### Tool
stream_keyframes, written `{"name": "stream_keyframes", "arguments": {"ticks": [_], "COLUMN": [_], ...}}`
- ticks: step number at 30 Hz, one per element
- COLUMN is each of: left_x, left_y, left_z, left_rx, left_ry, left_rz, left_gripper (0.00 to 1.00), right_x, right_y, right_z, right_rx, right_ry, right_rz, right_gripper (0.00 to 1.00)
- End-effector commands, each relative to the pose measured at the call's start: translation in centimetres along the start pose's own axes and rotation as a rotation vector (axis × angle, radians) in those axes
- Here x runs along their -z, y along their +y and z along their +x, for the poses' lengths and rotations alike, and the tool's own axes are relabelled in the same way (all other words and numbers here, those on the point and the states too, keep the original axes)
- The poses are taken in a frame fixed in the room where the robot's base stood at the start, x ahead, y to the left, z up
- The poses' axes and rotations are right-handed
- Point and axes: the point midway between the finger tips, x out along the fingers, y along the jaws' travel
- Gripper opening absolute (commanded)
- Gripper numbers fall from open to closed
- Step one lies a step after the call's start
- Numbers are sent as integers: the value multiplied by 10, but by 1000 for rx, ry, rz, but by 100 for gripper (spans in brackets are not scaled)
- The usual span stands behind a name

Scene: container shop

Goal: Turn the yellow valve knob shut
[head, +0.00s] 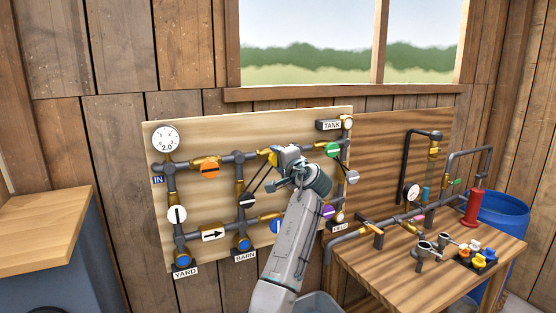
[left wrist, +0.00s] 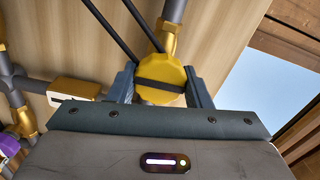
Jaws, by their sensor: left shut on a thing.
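The yellow valve knob (left wrist: 162,70) is a faceted disc with a dark stripe across its face. In the left wrist view it sits between the two fingers of my left gripper (left wrist: 160,88), which is shut on it. The stripe runs nearly straight across from finger to finger, and brass pipe shows behind the knob. In the head view my left gripper (head: 278,160) is at the upper middle of the pipe board (head: 300,122) and mostly hides the knob. My right gripper is in neither view.
Around it on the board are an orange knob (head: 209,169), a green knob (head: 332,150), a purple knob (head: 328,212) and a gauge (head: 166,138). A wooden workbench (head: 400,268) with pipes and loose knobs stands at the right. A blue barrel (head: 509,215) is behind it.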

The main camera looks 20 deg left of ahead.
Motion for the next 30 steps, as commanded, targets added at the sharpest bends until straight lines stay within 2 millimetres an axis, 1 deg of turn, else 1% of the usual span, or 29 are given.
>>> {"name": "stream_keyframes", "arguments": {"ticks": [3, 4, 6, 7, 15, 17, 19, 23, 27, 30], "left_x": [0, 0, 0, 0, 0, 0, 0, 0, 0, 0], "left_y": [1, 1, 1, 1, 1, 2, 3, 6, 6, 6], "left_z": [0, 0, 0, 0, -1, -3, -10, -32, -62, -81], "left_rx": [-1, -1, -1, -1, 0, 0, -1, -1, -2, -2], "left_ry": [0, 0, 0, 0, 0, 0, 1, 2, 3, 2], "left_rz": [2, 2, 2, 2, 0, -1, -2, -3, -4, -3], "left_gripper": [22, 49, 62, 66, 66, 66, 66, 66, 66, 66], "right_x": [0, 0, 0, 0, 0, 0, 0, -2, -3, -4], "right_y": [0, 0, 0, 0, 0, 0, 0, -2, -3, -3], "right_z": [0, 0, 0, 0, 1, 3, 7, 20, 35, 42], "right_rx": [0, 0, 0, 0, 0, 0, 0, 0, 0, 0], "right_ry": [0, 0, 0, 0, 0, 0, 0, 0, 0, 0], "right_rz": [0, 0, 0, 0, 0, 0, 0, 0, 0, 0], "right_gripper": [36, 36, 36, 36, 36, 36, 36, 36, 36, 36]}}
